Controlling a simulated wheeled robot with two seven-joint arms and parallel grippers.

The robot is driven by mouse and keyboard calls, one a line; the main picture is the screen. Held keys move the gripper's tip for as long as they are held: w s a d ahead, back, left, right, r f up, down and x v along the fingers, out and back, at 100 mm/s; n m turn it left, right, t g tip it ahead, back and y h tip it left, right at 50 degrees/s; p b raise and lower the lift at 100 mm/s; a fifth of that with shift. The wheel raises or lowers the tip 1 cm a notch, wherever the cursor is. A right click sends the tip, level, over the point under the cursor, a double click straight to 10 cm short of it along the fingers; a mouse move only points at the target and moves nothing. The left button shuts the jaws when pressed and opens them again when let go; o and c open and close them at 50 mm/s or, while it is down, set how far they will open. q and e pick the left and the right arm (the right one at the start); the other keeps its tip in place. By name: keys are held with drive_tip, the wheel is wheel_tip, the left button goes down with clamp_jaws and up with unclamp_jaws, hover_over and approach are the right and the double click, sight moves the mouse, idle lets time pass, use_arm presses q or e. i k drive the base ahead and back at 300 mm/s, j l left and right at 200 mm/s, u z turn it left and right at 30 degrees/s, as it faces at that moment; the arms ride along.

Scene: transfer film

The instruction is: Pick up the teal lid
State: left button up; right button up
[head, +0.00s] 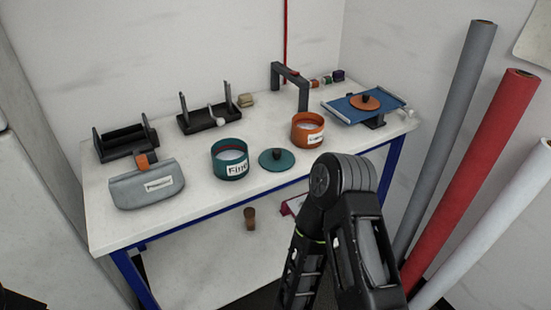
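The teal lid (277,159) is a flat round disc with a dark knob. It lies on the white table top (200,201), knob up, between the teal tin (230,172) and the orange tin (299,141). The teal tin stands open, with a white label on its front. A folded black arm of mine rises from the bottom edge, its bent joint just right of and nearer than the lid, without covering it. Neither of my grippers shows.
A grey pouch (147,191) and black stands (205,122) are at the left and back. A grey arch (303,95) stands behind the orange tin. A blue tray (346,108) holds an orange lid (364,102). Tall rolls (480,160) lean at right. Front table strip is clear.

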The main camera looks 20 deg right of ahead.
sight(274, 160)
drive_tip(key=i+l+u, duration=0.1)
drive_tip(key=l+u, duration=0.3)
drive_tip(key=l, duration=0.4)
drive_tip(key=l+u, duration=0.4)
drive_tip(key=l, duration=0.4)
